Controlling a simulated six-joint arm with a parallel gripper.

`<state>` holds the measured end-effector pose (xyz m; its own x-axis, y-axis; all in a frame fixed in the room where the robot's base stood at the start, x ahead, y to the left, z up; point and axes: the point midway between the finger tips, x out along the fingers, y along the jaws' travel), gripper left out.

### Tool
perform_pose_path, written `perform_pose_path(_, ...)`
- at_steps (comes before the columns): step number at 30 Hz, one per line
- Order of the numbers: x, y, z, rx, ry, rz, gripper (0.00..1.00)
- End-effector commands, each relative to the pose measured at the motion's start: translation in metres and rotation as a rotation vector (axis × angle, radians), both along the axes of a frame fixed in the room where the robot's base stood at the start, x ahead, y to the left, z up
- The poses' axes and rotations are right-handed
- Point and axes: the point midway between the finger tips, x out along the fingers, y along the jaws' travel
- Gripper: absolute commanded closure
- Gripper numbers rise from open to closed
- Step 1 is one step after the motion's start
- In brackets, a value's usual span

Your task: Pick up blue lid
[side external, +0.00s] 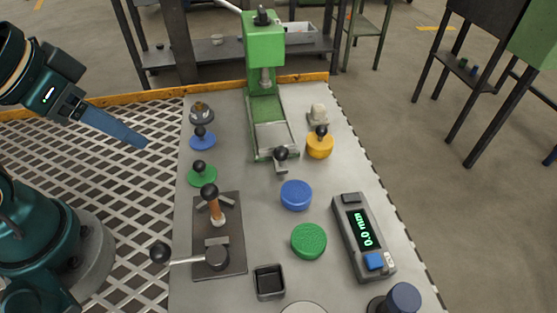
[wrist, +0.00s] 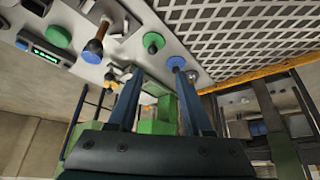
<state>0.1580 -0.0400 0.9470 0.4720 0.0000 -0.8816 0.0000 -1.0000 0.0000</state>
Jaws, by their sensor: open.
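The blue lid (side external: 203,141) is a flat blue disc with a black ball knob. It lies on the grey bench top near its left edge, between a metal knobbed piece and the green lid (side external: 202,177). My gripper (side external: 143,144) is to the left of the blue lid, raised over the grating and apart from it. In the wrist view my gripper (wrist: 158,72) is open, with nothing between its two blue fingers. There the blue lid (wrist: 176,62) shows by the tip of the right finger.
A plain blue round (side external: 296,195) and a green round (side external: 309,241) stand mid-bench. A green press (side external: 265,80) stands at the back. A lever fixture (side external: 217,235) is in front of the green lid. An orange knobbed container (side external: 319,147) and a gauge (side external: 363,235) are on the right.

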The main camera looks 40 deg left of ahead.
Motion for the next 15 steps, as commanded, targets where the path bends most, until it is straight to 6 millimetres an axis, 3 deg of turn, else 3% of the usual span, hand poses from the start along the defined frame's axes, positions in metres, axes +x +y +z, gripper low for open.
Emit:
perform_pose_path(2, 0.0, 0.0, 0.0, 0.0, 0.0, 0.0, 0.5)
perform_pose_path(3, 0.0, 0.0, 0.0, 0.0, 0.0, 0.0, 0.39)
perform_pose_path(4, 0.0, 0.0, 0.0, 0.0, 0.0, 0.0, 0.36)
perform_pose_path(15, 0.0003, 0.0006, 0.0006, 0.02, -0.002, -0.03, 0.36)
